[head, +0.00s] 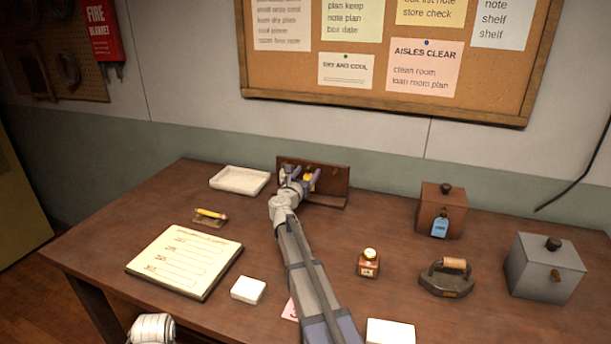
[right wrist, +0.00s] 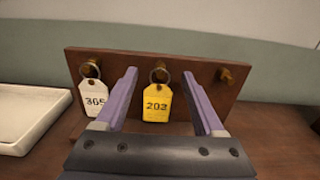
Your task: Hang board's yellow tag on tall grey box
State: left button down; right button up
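The yellow tag (right wrist: 157,103), marked 203, hangs by its ring from the middle peg of the brown board (right wrist: 100,62). In the head view the board (head: 335,180) stands at the back of the table, and the yellow tag (head: 309,183) is partly hidden by my gripper. My right gripper (right wrist: 159,70) is open, its purple fingers on either side of the yellow tag, with gaps between. It also shows in the head view (head: 302,178). The tall grey box (head: 540,272) stands at the right, with a knob on top and a bare peg on its front.
A white tag (right wrist: 90,100), marked 305, hangs on the board's left peg; the right peg is bare. A brown box (head: 432,208) with a blue tag, an iron (head: 447,280) and a small bottle (head: 369,263) stand between board and grey box. A white tray (head: 240,181) lies left.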

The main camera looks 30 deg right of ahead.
grip_shut()
dwell(0.3)
jog(key=shift+r+p, duration=0.35)
jog(key=shift+s+a, duration=0.15)
jog(key=shift+a, duration=0.05)
dwell(0.7)
jog(key=shift+s+a, duration=0.5)
jog(key=shift+a, duration=0.05)
jog(key=shift+s+a, duration=0.1)
jog(key=shift+a, duration=0.05)
jog(key=shift+s+a+r+p, duration=0.25)
jog(key=shift+s+a, duration=0.3)
jog(key=shift+a, duration=0.1)
jog(key=shift+s+a+r+p, duration=0.2)
jog(key=shift+s+a+p, duration=0.05)
jog(key=shift+s+a, duration=0.3)
